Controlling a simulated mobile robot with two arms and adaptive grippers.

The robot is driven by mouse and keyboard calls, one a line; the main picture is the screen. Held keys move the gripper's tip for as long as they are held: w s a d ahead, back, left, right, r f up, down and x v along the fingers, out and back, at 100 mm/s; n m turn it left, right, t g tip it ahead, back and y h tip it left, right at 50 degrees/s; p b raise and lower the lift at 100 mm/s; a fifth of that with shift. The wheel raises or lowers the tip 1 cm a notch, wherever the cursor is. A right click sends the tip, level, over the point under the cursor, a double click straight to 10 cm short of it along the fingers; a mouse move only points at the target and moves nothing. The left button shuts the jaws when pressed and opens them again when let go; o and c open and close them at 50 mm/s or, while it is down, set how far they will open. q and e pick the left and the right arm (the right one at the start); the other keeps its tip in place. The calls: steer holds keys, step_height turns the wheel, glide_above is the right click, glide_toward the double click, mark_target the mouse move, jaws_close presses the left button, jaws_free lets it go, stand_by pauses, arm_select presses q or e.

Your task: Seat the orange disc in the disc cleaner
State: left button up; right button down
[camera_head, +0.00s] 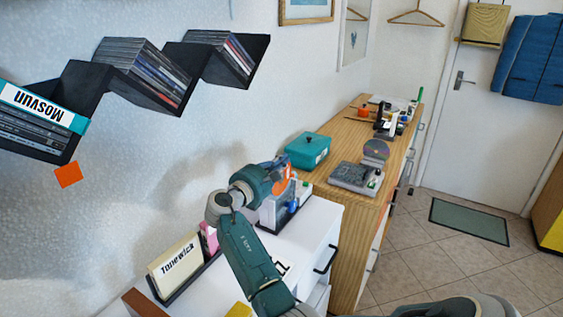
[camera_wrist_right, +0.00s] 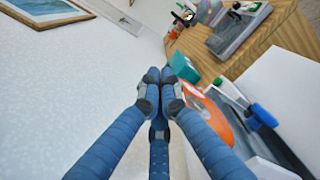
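The orange disc shows as a bright curved edge (camera_head: 287,182) beside my right gripper (camera_head: 276,166) in the head view. In the right wrist view the disc (camera_wrist_right: 218,108) is partly hidden behind the right-hand finger. My right gripper's blue fingers (camera_wrist_right: 162,77) come together at their tips, with no disc visible between them. Right by the disc is a unit with a blue knob (camera_wrist_right: 263,115) and dark base, which looks like the disc cleaner; it also shows in the head view (camera_head: 292,208), partly hidden by my arm. I cannot tell whether the disc is seated. My left gripper is not in view.
A Tunewick case (camera_head: 174,263) stands on the white cabinet. A dark zigzag shelf (camera_head: 84,83) with cases hangs on the left wall.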

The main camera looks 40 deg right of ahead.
steer(key=shift+p, duration=0.4)
stand_by(0.7)
steer(key=shift+f+b, duration=2.5)
steer(key=shift+f, duration=1.65)
steer(key=c, duration=1.9)
jaws_free()
steer(key=shift+s, duration=0.25)
steer(key=shift+o, duration=0.2)
steer(key=shift+a+f, duration=0.1)
steer(key=shift+s+a+f, duration=0.1)
steer(key=shift+a+f, duration=0.15)
steer(key=shift+a, duration=0.25)
glide_toward(280, 188)
steer(key=shift+r, duration=0.75)
steer(key=shift+s+a, duration=0.25)
steer(key=shift+a, duration=0.15)
